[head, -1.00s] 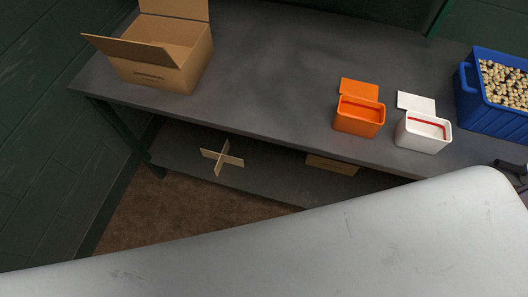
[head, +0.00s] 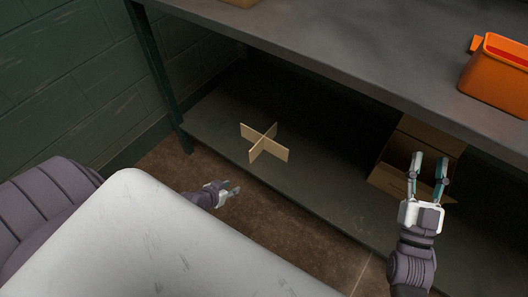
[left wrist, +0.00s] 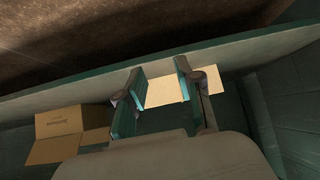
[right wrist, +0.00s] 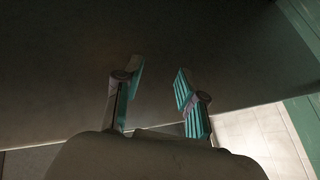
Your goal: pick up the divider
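The divider (head: 265,142) is a tan cross of interlocked cardboard panels standing on the lower shelf in the head view. My left gripper (head: 234,190) is low beside the shelf's front edge, apart from the divider. In the left wrist view, the left gripper (left wrist: 160,66) has its fingers apart, with a tan panel, apparently the divider (left wrist: 166,91), showing beyond and between them. My right gripper (head: 431,163) is open and empty, in front of the shelf at right. Its spread fingers also show in the right wrist view (right wrist: 160,65).
A cardboard box (head: 425,140) lies on the lower shelf (head: 310,190) at right. The bench top (head: 330,50) overhangs the shelf. An orange bin (head: 495,80) stands on top at right. A green leg (head: 158,75) stands left of the divider.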

